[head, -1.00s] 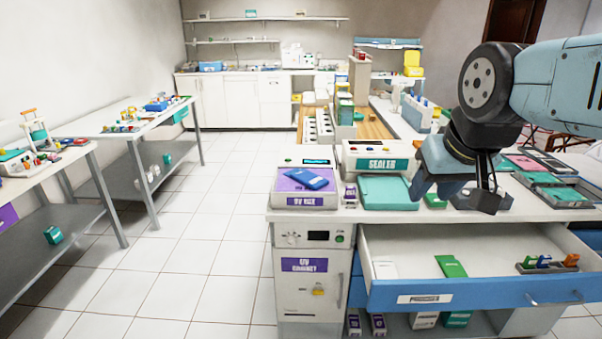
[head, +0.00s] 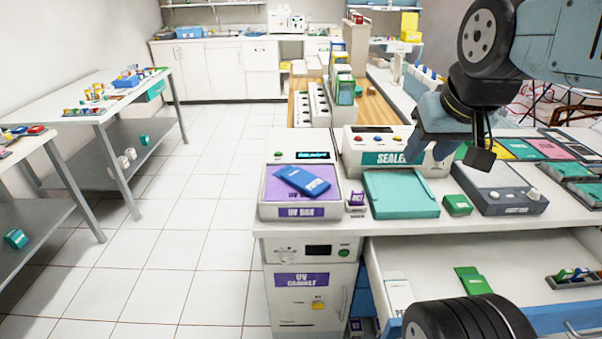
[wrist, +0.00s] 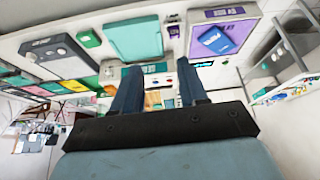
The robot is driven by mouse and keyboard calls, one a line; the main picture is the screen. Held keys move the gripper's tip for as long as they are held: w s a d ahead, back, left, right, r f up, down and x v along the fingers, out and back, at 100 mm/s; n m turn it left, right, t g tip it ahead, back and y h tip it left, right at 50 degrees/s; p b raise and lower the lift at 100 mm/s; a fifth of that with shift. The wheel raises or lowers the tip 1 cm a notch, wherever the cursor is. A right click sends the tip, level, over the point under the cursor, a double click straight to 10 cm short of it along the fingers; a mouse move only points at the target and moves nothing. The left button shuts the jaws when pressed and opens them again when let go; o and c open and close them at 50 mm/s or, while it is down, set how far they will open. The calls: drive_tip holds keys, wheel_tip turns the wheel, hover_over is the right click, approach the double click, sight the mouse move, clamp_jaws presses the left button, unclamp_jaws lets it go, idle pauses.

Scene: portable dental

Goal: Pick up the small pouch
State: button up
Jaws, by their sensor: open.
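A small blue pouch (head: 303,181) lies flat and slightly turned on the purple top of the UV box (head: 290,211), at the left end of the counter. It also shows in the wrist view (wrist: 216,40), right of my fingers. A green packet (head: 472,281) lies in the open drawer; I cannot tell whether it is a pouch too. My gripper (head: 428,150) is open and empty, raised over the counter by the sealer (head: 385,157), well right of the blue pouch. In the wrist view my two fingers (wrist: 158,72) stand apart with nothing between them.
A teal tray (head: 400,194), a small green box (head: 457,205) and a grey device (head: 500,187) fill the counter right of the UV box. The open drawer (head: 420,255) juts out in front. Tiled floor (head: 180,270) is clear at left, beside side tables.

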drive_tip(key=shift+d, duration=0.15)
drive_tip(key=o, duration=0.3)
drive_tip(key=shift+w+r, duration=0.1)
drive_tip(key=shift+w, duration=0.25)
drive_tip(key=o, duration=0.8)
drive_tip(key=w+a+n+g, duration=0.1)
drive_tip(key=w+a, duration=0.1)
drive_tip(key=w, duration=0.2)
drive_tip(key=w+a+n, duration=0.1)
drive_tip(key=w+a, duration=0.2)
drive_tip(key=w, duration=0.1)
drive_tip(key=w+a+f+n+g, duration=0.1)
drive_tip(key=w+a+n, duration=0.1)
drive_tip(key=w, duration=0.2)
drive_tip(key=shift+w+a+g+h, duration=0.15)
drive_tip(key=shift+a+g+h, duration=0.15)
drive_tip(key=shift+h, duration=0.1)
drive_tip(key=n+g, duration=0.3)
drive_tip(key=n, duration=0.1)
hover_over(306, 179)
wheel_tip(306, 179, down, 7)
drive_tip(key=shift+y, duration=0.4)
wheel_tip(306, 179, down, 14)
drive_tip(key=shift+f, duration=0.15)
